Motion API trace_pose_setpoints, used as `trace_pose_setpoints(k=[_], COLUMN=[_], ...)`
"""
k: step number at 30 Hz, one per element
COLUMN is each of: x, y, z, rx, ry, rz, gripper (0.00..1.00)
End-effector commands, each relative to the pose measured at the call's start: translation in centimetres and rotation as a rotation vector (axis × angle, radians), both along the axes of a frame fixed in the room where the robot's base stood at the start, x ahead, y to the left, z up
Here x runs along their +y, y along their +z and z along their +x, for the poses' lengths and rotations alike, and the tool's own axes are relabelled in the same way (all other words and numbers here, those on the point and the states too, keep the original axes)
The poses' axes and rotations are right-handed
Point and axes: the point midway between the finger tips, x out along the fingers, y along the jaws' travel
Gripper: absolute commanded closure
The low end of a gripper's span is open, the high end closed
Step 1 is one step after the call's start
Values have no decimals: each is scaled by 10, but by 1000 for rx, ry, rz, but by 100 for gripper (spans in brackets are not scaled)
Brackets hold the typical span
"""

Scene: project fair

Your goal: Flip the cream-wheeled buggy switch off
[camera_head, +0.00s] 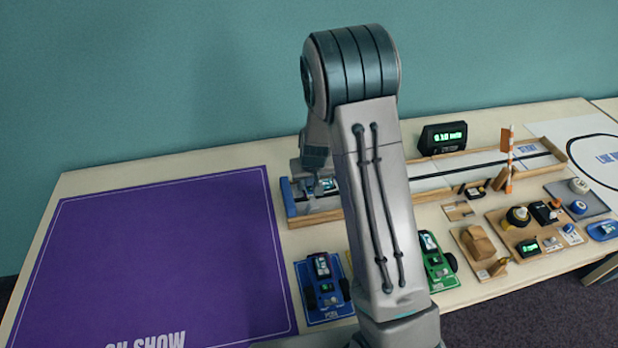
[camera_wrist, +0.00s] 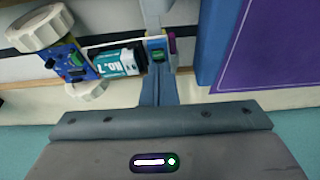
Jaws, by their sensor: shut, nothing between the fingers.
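The cream-wheeled buggy (camera_wrist: 75,62) lies on the track in the wrist view, with large cream wheels, a blue board and a dark-and-teal block marked "NO. 7". At its right end is a small blue part with a green piece (camera_wrist: 158,56), probably the switch; its lever position is too small to tell. My gripper (camera_wrist: 157,72) is shut and empty, its fingers right at that part; I cannot tell whether they touch. In the head view my gripper (camera_head: 316,172) is low over the track's left end, and the buggy (camera_head: 328,185) is largely hidden by my arm.
A blue end block (camera_head: 288,196) closes the wooden track (camera_head: 410,183). A purple mat (camera_head: 170,260) lies left. Blue (camera_head: 322,285) and green (camera_head: 434,258) buggies stand in front. A black timer display (camera_head: 443,137) stands behind the track; several small parts crowd the right.

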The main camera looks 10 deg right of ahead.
Motion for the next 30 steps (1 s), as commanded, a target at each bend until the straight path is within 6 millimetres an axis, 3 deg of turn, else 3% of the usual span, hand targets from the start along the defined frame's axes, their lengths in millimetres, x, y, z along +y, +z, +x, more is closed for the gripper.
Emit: trace_pose_setpoints(k=[4, 16, 30], x=[-1, -1, -3], y=[-2, 2, 73], z=[-8, -9, -27], rx=[6, 5, -2], ry=[-2, -2, -4], rz=[0, 0, 0], gripper=[100, 100, 100])
